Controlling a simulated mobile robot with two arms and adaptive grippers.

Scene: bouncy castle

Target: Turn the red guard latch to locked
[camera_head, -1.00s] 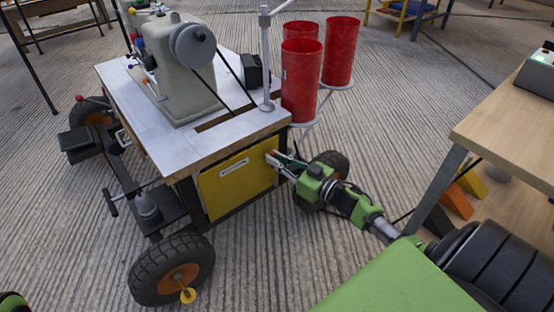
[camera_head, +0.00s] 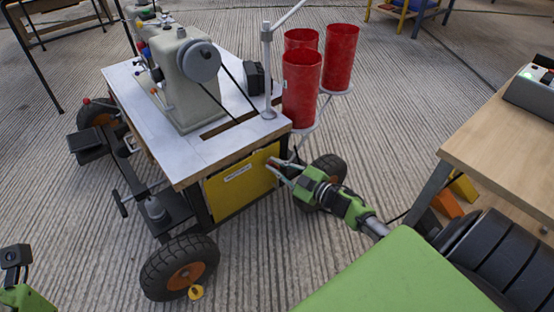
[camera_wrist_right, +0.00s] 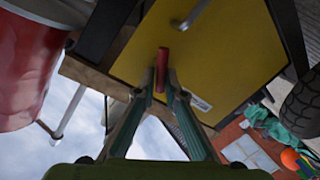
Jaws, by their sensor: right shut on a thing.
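The red guard latch (camera_head: 274,160) is a small handle at the upper right of the yellow guard panel (camera_head: 240,190), under the sewing-machine table. In the right wrist view the latch (camera_wrist_right: 162,68) stands lengthwise in the picture against the yellow panel (camera_wrist_right: 215,45). My right gripper (camera_head: 277,170) is at the latch; in the wrist view its fingertips (camera_wrist_right: 162,88) close on the latch's near end from both sides. My left gripper (camera_head: 16,262) shows only partly at the lower left, away from the cart, and its fingers are unclear.
The sewing machine (camera_head: 190,75) stands on the white tabletop (camera_head: 150,115) of a wheeled cart. A black wheel (camera_head: 330,178) is close behind my right gripper. A wooden table (camera_head: 510,140) is at the right.

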